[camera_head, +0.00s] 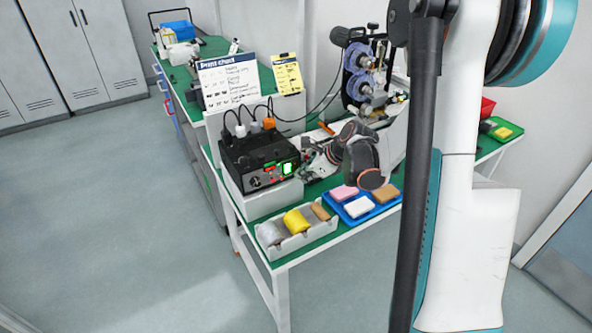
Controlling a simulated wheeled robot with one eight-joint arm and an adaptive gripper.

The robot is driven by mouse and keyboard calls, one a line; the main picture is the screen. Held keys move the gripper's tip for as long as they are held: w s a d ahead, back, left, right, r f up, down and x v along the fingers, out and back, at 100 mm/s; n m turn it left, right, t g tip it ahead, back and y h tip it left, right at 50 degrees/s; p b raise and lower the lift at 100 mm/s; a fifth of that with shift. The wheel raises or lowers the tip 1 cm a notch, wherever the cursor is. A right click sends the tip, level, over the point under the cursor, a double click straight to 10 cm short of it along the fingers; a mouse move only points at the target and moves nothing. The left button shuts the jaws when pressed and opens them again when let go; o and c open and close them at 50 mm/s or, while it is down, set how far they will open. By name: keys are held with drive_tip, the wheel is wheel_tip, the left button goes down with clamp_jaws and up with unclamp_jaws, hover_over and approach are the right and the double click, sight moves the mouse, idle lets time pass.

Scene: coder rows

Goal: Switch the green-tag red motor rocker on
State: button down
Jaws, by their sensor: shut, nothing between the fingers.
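A black control box (258,152) stands on a light block on the green-topped bench. Its front panel (272,176) has a knob, small red parts and a bright green-lit patch (287,168). The red motor rocker and its green tag are too small to pick out, so I cannot tell the rocker's position. My gripper (308,166) is shut and empty, just right of the panel. I cannot tell whether its fingertips touch the box. My dark wrist parts lie behind it to the right.
White and orange plugs (268,123) with black cables rise from the box. A white tray (290,243) with tape rolls and a blue tray (351,219) with coloured blocks stand in front. A reel machine (364,75) and printed signs (228,80) stand behind. The floor at left is clear.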

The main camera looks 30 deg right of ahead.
drive_tip(key=shift+w, duration=0.3)
drive_tip(key=shift+s, duration=0.2)
idle(0.4)
drive_tip(key=shift+s, duration=0.55)
drive_tip(key=shift+s+r, duration=0.1)
drive_tip(key=shift+s, duration=0.05)
drive_tip(key=shift+s+d+r, duration=0.1)
drive_tip(key=shift+s+r, duration=0.1)
drive_tip(key=shift+s, duration=1)
drive_tip(key=shift+s+r, duration=0.2)
drive_tip(key=shift+s, duration=0.95)
